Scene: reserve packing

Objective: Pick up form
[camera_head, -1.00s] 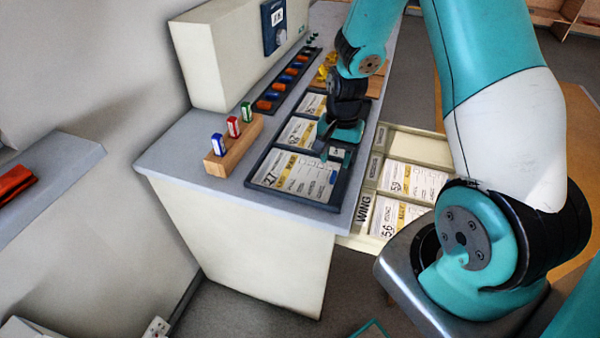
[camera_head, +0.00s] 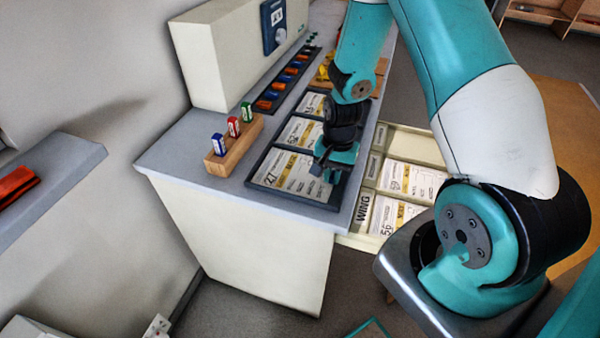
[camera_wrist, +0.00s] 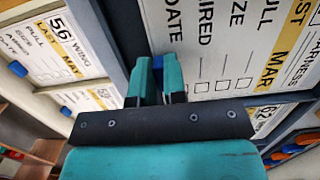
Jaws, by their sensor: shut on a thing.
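The form numbered 27 (camera_head: 290,172) is a white card with a yellow band, lying in the nearest bay of a dark tray on the counter. It fills much of the wrist view (camera_wrist: 222,45), showing printed words and a row of check boxes. My gripper (camera_head: 326,168) is at the right end of this form, low over the tray. In the wrist view my gripper (camera_wrist: 159,72) is shut on a small blue tab at the form's edge. The fingers hide most of the tab. The form looks flat in its bay.
The dark tray (camera_head: 300,202) holds more forms behind. A wooden block (camera_head: 232,152) with three coloured markers stands to its left. An open drawer (camera_head: 352,241) marked WING, with further forms, lies right of the counter. A cream cabinet (camera_head: 215,60) stands at the back.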

